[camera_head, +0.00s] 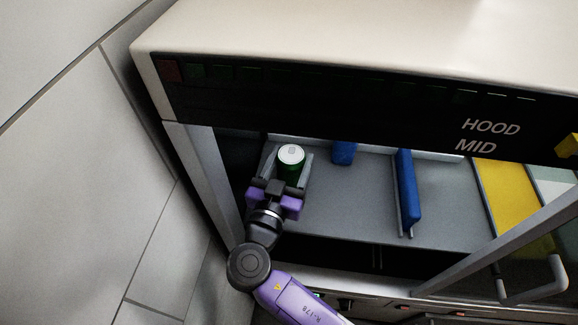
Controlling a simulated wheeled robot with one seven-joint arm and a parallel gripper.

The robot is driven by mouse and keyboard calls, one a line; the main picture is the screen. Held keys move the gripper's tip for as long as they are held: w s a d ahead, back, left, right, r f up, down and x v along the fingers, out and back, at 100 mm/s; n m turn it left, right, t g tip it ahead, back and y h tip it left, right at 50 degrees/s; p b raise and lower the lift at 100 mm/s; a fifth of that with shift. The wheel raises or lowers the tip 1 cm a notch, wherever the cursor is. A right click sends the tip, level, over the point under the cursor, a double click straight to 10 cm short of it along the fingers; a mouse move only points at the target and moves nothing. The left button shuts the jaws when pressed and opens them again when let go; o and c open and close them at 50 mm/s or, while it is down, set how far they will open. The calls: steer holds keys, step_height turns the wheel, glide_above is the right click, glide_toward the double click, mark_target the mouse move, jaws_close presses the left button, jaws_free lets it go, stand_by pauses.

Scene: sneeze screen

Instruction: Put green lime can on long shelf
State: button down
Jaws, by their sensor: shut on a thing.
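A green can with a white top (291,156) is inside the opening under the hood, at the left. My gripper (288,172) is shut on the can, with one finger on each side of it. The can looks close to upright. Its lower part is hidden by the gripper, so I cannot tell whether it touches the surface. A long grey surface (345,207) extends to the right under the hood; I cannot tell whether it is the long shelf.
A blue upright divider (408,188) stands on the grey surface, and a smaller blue piece (344,152) is behind. A yellow panel (503,195) lies to the right. The hood (330,100) overhangs the opening. A frame post (214,180) is close left of my arm.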

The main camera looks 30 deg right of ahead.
mark_target(285, 179)
steer(key=shift+w+a+f+p, duration=0.15)
steer(key=shift+f+p, duration=0.2)
steer(key=shift+f, duration=1.1)
steer(key=shift+f, duration=0.2)
steer(key=shift+c, duration=2.1)
jaws_free()
steer(key=shift+r, duration=0.1)
steer(key=shift+a, duration=0.1)
steer(key=b+v, duration=0.2)
steer(key=v, duration=1)
steer(key=shift+r, duration=0.1)
